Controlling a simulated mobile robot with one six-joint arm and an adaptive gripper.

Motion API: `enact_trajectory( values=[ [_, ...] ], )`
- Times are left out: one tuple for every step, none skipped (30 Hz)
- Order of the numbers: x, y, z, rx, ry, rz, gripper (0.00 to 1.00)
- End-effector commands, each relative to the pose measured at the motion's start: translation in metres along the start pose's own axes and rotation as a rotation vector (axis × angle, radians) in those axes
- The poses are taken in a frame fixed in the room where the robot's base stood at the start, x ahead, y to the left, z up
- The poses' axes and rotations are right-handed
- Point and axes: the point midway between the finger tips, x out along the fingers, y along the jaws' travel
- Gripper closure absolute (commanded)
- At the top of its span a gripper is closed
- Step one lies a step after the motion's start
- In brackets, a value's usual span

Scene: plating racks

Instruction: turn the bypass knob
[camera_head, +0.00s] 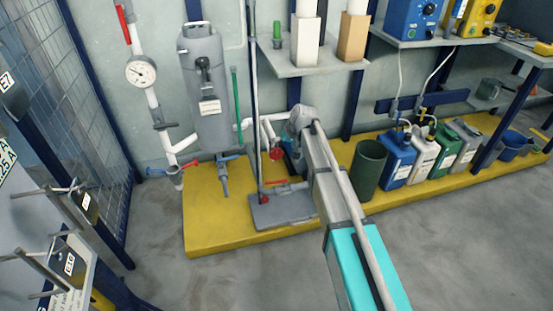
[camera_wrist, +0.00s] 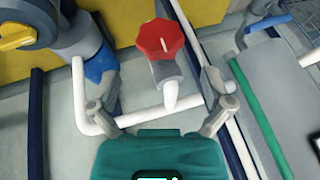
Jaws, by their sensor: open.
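A red faceted knob (camera_wrist: 160,39) with a pale line on its face sits on a white stem in the wrist view. It lies ahead of my gripper (camera_wrist: 160,82), roughly centred between the fingers. The fingers are spread wide, with nothing held between them; no contact with the knob shows. In the head view a red knob (camera_head: 276,153) shows just left of my arm's end, near a white pipe. My fingertips are hard to make out there.
White pipes (camera_wrist: 80,98) run close around the fingers. A grey tank (camera_head: 205,90) and gauge (camera_head: 141,71) stand left. A shelf (camera_head: 283,66) is above the arm. A dark green bin (camera_head: 369,168) and several canisters stand right on the yellow platform (camera_head: 212,232).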

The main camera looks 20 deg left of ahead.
Motion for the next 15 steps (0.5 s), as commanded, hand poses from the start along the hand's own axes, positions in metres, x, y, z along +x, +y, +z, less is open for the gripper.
enact_trajectory(
  values=[
    [0.009,0.001,0.001,0.000,0.000,0.000,0.00],
    [0.011,0.001,0.001,0.000,0.000,0.000,0.00],
    [0.015,0.001,0.001,0.000,0.000,0.000,0.00],
    [0.017,0.001,0.001,-0.001,0.000,0.000,0.00],
    [0.019,0.001,0.001,-0.001,0.000,0.000,0.00],
    [0.023,0.001,0.001,-0.001,0.000,0.000,0.00],
    [0.025,0.001,0.001,0.000,0.000,0.000,0.00],
    [0.028,0.001,0.001,0.000,0.000,0.000,0.00],
    [0.031,0.001,0.001,0.000,0.000,0.000,0.00],
    [0.034,0.001,0.001,0.000,0.000,0.000,0.00],
    [0.036,0.001,0.001,0.000,0.000,0.000,0.00],
    [0.040,0.001,0.001,0.000,0.000,0.000,0.00],
    [0.042,0.001,0.001,0.000,0.000,0.000,0.00],
    [0.045,0.001,0.001,0.000,0.000,0.000,0.00],
    [0.048,0.001,0.001,0.000,0.000,0.000,0.00]
  ],
)
